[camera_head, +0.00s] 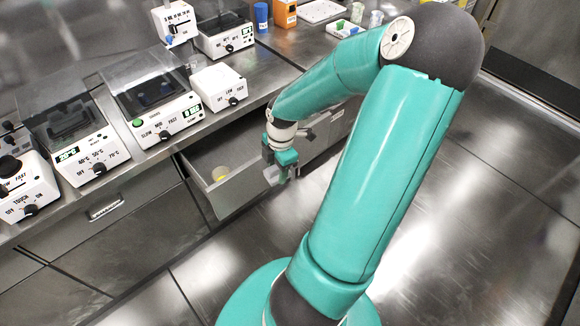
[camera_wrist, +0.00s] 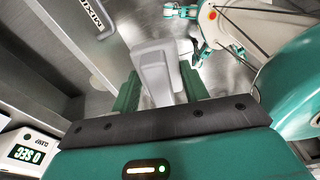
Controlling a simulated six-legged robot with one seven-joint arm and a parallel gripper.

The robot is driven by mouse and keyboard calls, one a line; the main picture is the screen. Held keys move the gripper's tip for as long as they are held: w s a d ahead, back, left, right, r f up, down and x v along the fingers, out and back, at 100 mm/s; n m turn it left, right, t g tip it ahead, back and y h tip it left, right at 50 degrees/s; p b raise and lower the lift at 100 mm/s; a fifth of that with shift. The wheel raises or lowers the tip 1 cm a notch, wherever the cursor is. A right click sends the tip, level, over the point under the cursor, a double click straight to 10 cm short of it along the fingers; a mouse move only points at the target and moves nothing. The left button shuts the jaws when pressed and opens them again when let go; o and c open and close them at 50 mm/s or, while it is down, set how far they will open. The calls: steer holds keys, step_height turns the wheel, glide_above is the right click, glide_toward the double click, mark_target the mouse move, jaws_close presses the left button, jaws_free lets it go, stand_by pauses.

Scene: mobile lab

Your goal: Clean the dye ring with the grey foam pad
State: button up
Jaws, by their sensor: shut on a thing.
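My gripper (camera_head: 284,174) is at the front of an open drawer (camera_head: 232,196) below the bench. In the wrist view, the green fingers of my gripper (camera_wrist: 162,88) are on both sides of a pale grey drawer handle (camera_wrist: 152,62), shut on it. A small yellow round thing (camera_head: 220,173) lies inside the drawer; I cannot tell what it is. I cannot make out a grey foam pad or a dye ring in either view.
The steel bench carries a shaker-like device (camera_head: 155,100), a white box with a dial (camera_head: 219,86), a heater-like device (camera_head: 80,150) and other devices. Blue (camera_head: 261,15) and orange (camera_head: 285,13) containers and a white rack (camera_head: 320,10) stand farther back. The floor (camera_head: 460,170) at right is clear.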

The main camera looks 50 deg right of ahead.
steer(key=w+a+f+m, duration=0.3)
steer(key=w+a+m, duration=0.4)
steer(key=w+a, duration=0.6)
steer(key=w+a+f+m+h, duration=0.1)
steer(key=w+a+f+m, duration=0.3)
steer(key=w+a, duration=0.8)
steer(key=a+m, duration=0.1)
steer(key=m, duration=0.1)
steer(key=shift+w+a+m+t, duration=0.4)
steer(key=shift+a, duration=0.1)
steer(key=shift+w+r, duration=0.1)
steer(key=shift+r, duration=0.05)
